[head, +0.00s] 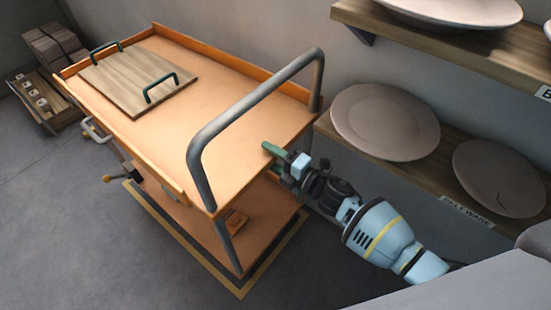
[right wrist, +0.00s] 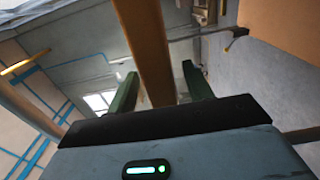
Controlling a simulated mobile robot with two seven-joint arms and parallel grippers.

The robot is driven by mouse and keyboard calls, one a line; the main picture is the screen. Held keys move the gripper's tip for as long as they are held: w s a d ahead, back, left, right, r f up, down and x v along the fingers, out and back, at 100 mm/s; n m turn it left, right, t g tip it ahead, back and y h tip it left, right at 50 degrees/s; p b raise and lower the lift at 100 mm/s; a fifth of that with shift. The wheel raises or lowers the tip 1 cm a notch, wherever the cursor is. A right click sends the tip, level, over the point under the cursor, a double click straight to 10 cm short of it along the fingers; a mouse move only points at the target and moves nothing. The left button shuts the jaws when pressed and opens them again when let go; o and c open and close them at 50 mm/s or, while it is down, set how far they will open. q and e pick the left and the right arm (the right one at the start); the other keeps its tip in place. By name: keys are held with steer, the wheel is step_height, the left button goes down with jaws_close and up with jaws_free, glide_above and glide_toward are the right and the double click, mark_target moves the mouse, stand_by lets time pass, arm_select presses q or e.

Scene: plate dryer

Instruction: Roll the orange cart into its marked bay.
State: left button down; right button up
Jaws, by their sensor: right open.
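The orange cart (head: 215,135) stands at the middle of the head view, with a grey push handle (head: 250,98) at its near end. Yellow floor lines (head: 185,245) mark the bay and run along the cart's near sides; the far side is hidden by the cart. My right gripper (head: 272,158) is at the cart's right edge, below the handle. In the right wrist view its green fingers (right wrist: 158,78) are open, one on each side of an orange-brown bar; contact cannot be told. My left gripper is not in view.
A wooden board (head: 138,82) with two green handles lies on the cart's top. Wall shelves with plates (head: 385,122) stand close on the right. A low rack (head: 45,100) and stacked dark items (head: 55,45) are at the far left. The grey floor (head: 60,220) at left is clear.

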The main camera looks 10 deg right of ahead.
jaws_close()
stand_by(1.4)
